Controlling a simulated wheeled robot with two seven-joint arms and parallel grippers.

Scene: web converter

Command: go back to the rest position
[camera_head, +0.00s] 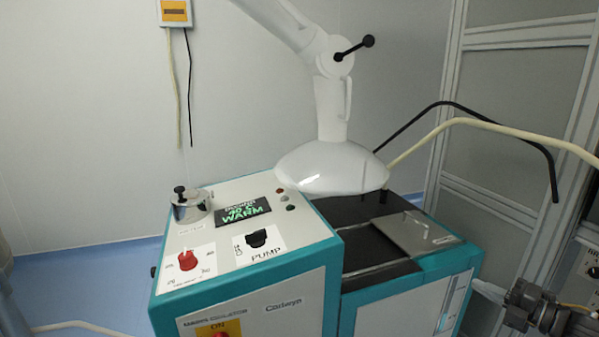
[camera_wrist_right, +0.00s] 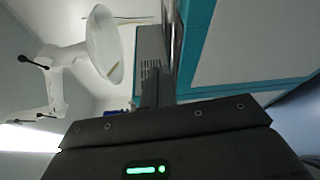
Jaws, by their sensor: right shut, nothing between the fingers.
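My right gripper (camera_head: 522,304) is at the lower right edge of the head view. It is shut and empty, apart from the teal and white machine (camera_head: 320,250), to the right of its front corner. In the right wrist view, the dark gripper body fills the bottom, and the machine's teal-edged side panel (camera_wrist_right: 255,45) shows at the upper right. My left gripper is in neither view.
A white extraction hood (camera_head: 330,168) on a jointed arm hangs over the machine's open dark bath. A metal lid (camera_head: 418,232) lies at the bath's right. Blue floor is at left.

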